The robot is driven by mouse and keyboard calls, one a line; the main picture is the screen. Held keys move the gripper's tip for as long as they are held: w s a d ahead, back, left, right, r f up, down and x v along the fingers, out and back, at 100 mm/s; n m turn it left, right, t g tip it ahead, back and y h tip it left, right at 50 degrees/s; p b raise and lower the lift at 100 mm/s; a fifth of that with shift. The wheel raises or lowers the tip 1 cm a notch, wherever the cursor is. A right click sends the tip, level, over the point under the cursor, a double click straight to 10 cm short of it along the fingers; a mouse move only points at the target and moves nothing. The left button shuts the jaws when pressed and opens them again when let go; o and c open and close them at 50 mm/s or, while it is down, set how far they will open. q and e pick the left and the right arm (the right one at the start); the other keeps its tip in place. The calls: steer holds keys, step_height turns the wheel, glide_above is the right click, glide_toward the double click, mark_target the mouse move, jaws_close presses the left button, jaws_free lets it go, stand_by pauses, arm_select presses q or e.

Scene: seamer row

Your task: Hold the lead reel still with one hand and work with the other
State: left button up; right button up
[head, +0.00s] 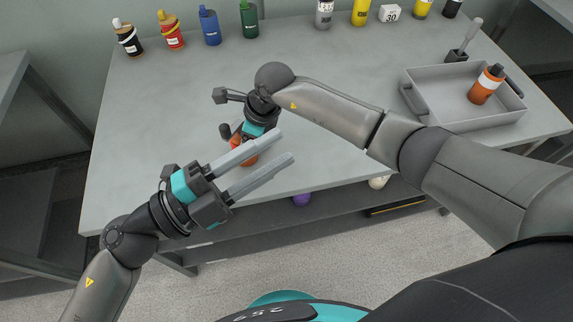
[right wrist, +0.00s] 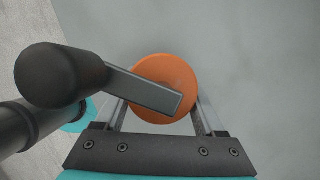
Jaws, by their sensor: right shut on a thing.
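The lead reel (right wrist: 178,68) shows in the right wrist view as a round orange body with a grey crank bar (right wrist: 150,92) across it and a dark round knob (right wrist: 62,75) at the bar's outer end. My right gripper (right wrist: 162,108) is shut on the reel, one finger on each side. In the head view the orange reel (head: 248,159) is near the table's front edge, mostly hidden by my grippers. My left gripper (head: 287,147) is open, its two long pale fingers parallel and passing over the reel in the picture. I see nothing held between them.
The grey table (head: 150,120) is clear at left. Several bottles (head: 211,26) line its back edge. A grey tray (head: 455,118) at right holds an orange bottle (head: 486,85). A brush in a dark holder (head: 457,56) stands behind it. A purple ball (head: 301,199) shows below the front edge.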

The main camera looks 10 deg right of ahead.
arm_select(q)
steer(key=shift+s+d+f+m+g+y, duration=0.3)
steer(key=shift+m+g, duration=0.35)
steer(key=shift+m, duration=0.45)
steer(key=shift+s+d+f+m+g+y, duration=0.35)
steer(key=shift+m+g, duration=0.35)
steer(key=shift+m, duration=0.4)
steer(key=shift+s+d+f+m+g+y, duration=0.15)
steer(key=shift+s+d+m+g+y, duration=0.2)
steer(key=shift+m+g, duration=0.55)
steer(key=shift+t, duration=0.25)
steer(key=o, duration=0.3)
steer(key=shift+w, duration=0.1)
steer(key=shift+o, duration=0.7)
steer(key=shift+w+a+f+t+h, duration=0.15)
steer(key=shift+a+t+h, duration=0.15)
steer(key=shift+o, duration=0.4)
steer(key=w+a+f+n+t+y, duration=0.1)
steer(key=w+a+f+n+t, duration=0.3)
steer(key=w+a+t, duration=0.1)
steer(key=a+t, duration=0.1)
steer(key=a, duration=0.1)
steer(key=shift+a+t, duration=0.4)
steer(key=n+t+y, duration=0.3)
steer(key=t+y, duration=0.1)
steer(key=y, duration=0.1)
glide_toward(222, 135)
steer(key=x, duration=1.1)
steer(key=shift+d, duration=0.1)
steer(key=shift+c, duration=0.2)
